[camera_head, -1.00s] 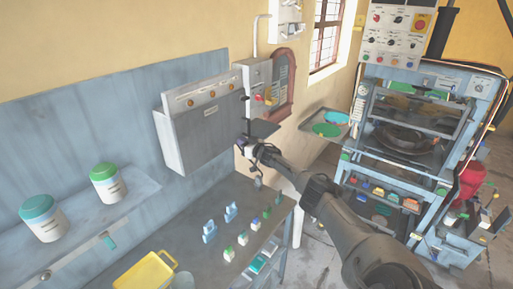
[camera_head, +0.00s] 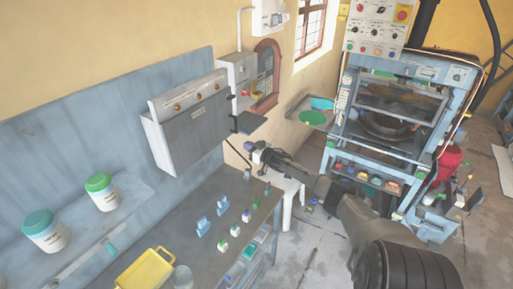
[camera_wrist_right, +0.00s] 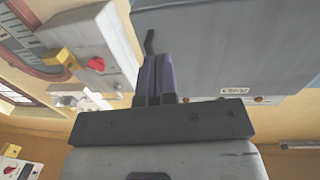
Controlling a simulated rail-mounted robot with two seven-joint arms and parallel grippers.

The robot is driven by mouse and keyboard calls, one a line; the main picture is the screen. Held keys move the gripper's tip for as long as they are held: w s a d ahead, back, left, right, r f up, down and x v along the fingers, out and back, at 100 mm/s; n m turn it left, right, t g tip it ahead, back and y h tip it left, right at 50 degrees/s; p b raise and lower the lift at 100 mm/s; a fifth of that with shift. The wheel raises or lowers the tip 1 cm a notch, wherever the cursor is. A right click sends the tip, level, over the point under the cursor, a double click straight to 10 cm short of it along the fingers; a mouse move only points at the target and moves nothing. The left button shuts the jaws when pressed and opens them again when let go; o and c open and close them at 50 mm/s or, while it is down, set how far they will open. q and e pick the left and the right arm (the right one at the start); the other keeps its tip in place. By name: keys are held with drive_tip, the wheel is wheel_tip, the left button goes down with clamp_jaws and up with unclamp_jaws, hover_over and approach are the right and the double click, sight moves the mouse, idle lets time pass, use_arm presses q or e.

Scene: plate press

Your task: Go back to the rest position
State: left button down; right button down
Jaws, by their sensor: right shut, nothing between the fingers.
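My right gripper (camera_head: 252,147) is in the head view, over the back right end of the workbench, below the small wall box. In the right wrist view its two purple-grey fingers (camera_wrist_right: 155,75) are together with nothing between them. The grey wall cabinet (camera_head: 192,123) is to its left and apart from it in the head view. My left gripper is not in view.
The workbench (camera_head: 185,225) holds several small bottles, blue clips and a yellow tray (camera_head: 146,269). Two white jars with green lids stand on the left shelf. A wall box (camera_head: 238,80) hangs behind my gripper. The blue press (camera_head: 390,125) stands at the right, with floor between.

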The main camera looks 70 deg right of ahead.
drive_tip(key=shift+d+p+v, duration=0.2)
drive_tip(key=shift+p+v, duration=0.2)
drive_tip(key=shift+v, duration=1.6)
drive_tip(key=shift+s, duration=0.1)
